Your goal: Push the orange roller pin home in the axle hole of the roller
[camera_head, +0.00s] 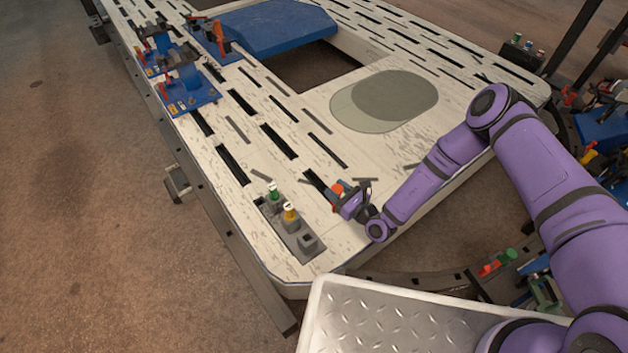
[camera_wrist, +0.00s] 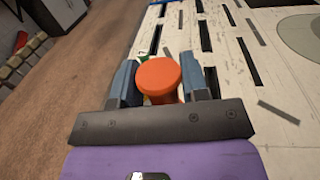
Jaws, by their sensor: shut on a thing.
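My gripper (camera_head: 342,198) is above the near end of the pale slotted bench, to the right of a grey holder. In the wrist view, the jaws of my gripper (camera_wrist: 172,85) are shut on the orange roller pin (camera_wrist: 158,77), with its round orange head facing the camera. The orange pin also shows as a small patch at the jaws in the head view (camera_head: 337,187). Its lower part is hidden. I cannot make out the roller or its axle hole for sure. The pin appears apart from the blue fixtures.
The grey holder (camera_head: 306,243) carries a green-topped pin (camera_head: 274,191) and a yellow-topped pin (camera_head: 290,211). Blue fixtures (camera_head: 187,93) stand at the far left of the bench (camera_head: 300,185). A blue plate (camera_head: 265,27) lies at the back. A metal tray (camera_head: 385,320) is in front.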

